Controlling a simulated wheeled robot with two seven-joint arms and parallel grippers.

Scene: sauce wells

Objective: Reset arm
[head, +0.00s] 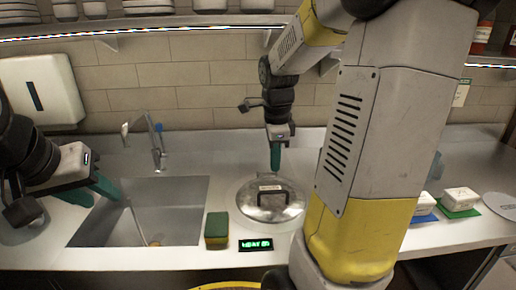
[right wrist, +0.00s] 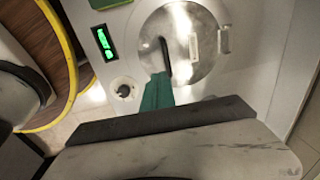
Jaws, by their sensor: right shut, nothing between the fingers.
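My right gripper (head: 275,170) points straight down with its green fingers together and empty. It is at the back edge of a round metal lid (head: 262,212) with a dark handle. In the right wrist view the green fingers (right wrist: 157,92) overlap the near side of the lid (right wrist: 205,50); whether they touch it I cannot tell. My left gripper (head: 102,197) is at the left, over the left part of the sink, with its green fingers spread apart and nothing between them.
The sink (head: 170,190) has a tap (head: 157,145) behind it. White blocks on a blue (head: 425,218) and a green mat (head: 460,212) are at right. A shelf (head: 160,25) runs above.

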